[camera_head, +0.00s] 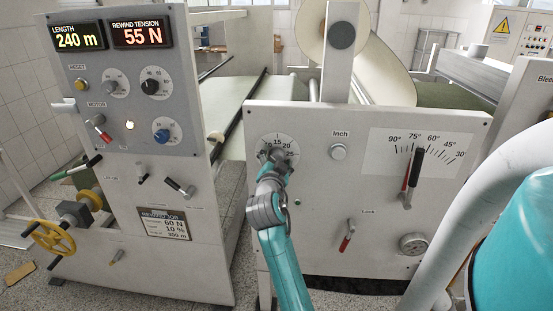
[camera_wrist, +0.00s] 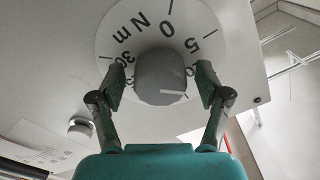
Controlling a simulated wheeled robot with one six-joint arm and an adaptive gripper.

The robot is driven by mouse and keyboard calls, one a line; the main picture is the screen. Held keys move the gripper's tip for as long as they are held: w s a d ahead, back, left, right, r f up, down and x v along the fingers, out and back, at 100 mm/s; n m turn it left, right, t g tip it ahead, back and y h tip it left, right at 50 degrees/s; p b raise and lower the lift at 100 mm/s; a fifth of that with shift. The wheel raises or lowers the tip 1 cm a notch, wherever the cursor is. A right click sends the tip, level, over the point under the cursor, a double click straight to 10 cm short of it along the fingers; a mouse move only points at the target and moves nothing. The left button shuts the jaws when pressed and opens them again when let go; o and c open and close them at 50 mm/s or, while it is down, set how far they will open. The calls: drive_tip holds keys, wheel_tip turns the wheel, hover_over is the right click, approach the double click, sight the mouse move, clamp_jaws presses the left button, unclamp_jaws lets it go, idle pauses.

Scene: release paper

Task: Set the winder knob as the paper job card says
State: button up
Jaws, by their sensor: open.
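The job card (camera_head: 165,224) is a dark plate low on the left cabinet; it seems to read 60 N, 10 % and 300 m, with its small heading unclear. The left cabinet carries a black knob (camera_head: 150,87), a grey knob (camera_head: 115,88) and a blue knob (camera_head: 162,135), each on a round scale. My gripper (camera_head: 275,157) is at the N m dial (camera_head: 268,142) on the middle panel. In the wrist view my gripper (camera_wrist: 160,85) is open, its fingers either side of that dial's grey knob (camera_wrist: 160,72). Contact cannot be told. The knob's white line points lower right.
The displays show length 240 m (camera_head: 78,37) and rewind tension 55 N (camera_head: 141,33). A yellow handwheel (camera_head: 52,237) juts out at left.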

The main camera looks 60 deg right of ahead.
drive_tip(key=v, duration=1.2)
drive_tip(key=shift+w, duration=0.1)
drive_tip(key=a+f+n+t+y, duration=0.45)
drive_tip(key=a+f+n, duration=0.35)
drive_tip(key=a+f, duration=0.25)
drive_tip(key=s+a+f+n+t+y, duration=0.1)
drive_tip(key=s+a+f+n+y, duration=0.3)
drive_tip(key=a, duration=0.3)
drive_tip(key=s+a+f+n+t+y, duration=0.2)
drive_tip(key=s+a+f+n+y, duration=0.1)
drive_tip(key=a+f, duration=0.35)
drive_tip(key=s+a+n+y, duration=0.2)
drive_tip(key=s+a, duration=0.3)
drive_tip(key=s, duration=0.4)
drive_tip(key=s+a+n+y, duration=0.3)
drive_tip(key=s+a, duration=0.2)
drive_tip(key=s, duration=0.5)
drive_tip(key=shift+r, duration=0.25)
